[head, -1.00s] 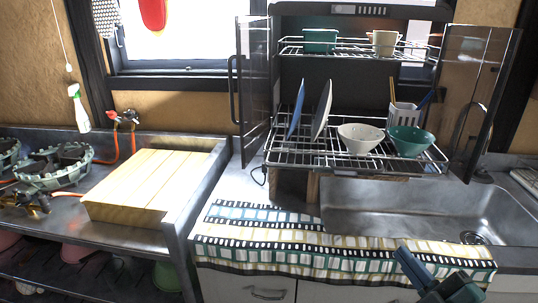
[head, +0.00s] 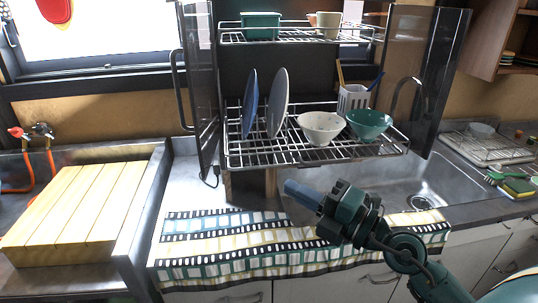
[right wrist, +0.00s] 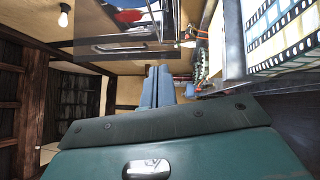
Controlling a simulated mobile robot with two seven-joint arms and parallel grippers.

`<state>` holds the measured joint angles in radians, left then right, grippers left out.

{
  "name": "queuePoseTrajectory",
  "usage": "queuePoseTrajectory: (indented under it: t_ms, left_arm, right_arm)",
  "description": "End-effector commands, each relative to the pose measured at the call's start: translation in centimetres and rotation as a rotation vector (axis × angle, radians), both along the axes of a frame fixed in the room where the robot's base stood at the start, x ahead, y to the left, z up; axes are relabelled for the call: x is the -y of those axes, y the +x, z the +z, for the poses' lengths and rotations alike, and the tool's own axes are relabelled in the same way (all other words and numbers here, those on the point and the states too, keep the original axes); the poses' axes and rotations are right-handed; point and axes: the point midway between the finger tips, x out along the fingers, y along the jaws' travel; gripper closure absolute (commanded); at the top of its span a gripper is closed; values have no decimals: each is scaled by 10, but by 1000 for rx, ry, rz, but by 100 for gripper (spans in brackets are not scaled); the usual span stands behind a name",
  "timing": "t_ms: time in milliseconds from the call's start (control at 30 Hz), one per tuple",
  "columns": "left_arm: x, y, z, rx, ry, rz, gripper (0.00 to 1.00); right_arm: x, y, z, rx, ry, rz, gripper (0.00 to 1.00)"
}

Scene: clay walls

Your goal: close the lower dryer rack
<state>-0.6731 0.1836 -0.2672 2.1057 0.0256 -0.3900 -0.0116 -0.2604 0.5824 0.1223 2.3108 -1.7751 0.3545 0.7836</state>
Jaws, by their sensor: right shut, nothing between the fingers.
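The lower dryer rack (head: 300,154) is a wire shelf in the dark dryer cabinet, and it juts out in front of the cabinet. On it stand a blue plate (head: 249,104), a grey plate (head: 277,104), a white bowl (head: 321,128), a teal bowl (head: 369,123) and a white cutlery holder (head: 353,99). My right gripper (head: 290,187) is shut and empty, in front of and below the rack's front edge, apart from it. Its closed blue fingers also show in the right wrist view (right wrist: 155,85). My left gripper is not in view.
The upper rack (head: 300,37) holds a teal container and cups. The cabinet's glass doors (head: 201,90) and (head: 425,80) stand open on both sides. A sink (head: 400,188) lies below right, with a patterned cloth (head: 200,245) on the counter front. A wooden board (head: 75,212) is at left.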

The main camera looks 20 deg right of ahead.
Motion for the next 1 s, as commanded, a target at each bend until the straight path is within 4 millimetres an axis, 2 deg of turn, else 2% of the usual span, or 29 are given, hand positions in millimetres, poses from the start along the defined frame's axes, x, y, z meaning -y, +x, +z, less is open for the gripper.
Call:
queuePoseTrajectory:
  t_ms: [33,267,433,633,1000]
  left_arm:
    - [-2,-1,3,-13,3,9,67]
    - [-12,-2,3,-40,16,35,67]
    - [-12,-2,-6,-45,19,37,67]
    - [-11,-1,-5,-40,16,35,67]
    - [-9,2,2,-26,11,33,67]
  right_arm:
    - [-6,9,8,3,4,1,100]
    - [-30,48,13,4,3,1,100]
    - [-22,71,12,2,-1,0,100]
    - [-19,82,15,0,1,0,100]
    - [-19,83,15,0,2,0,100]
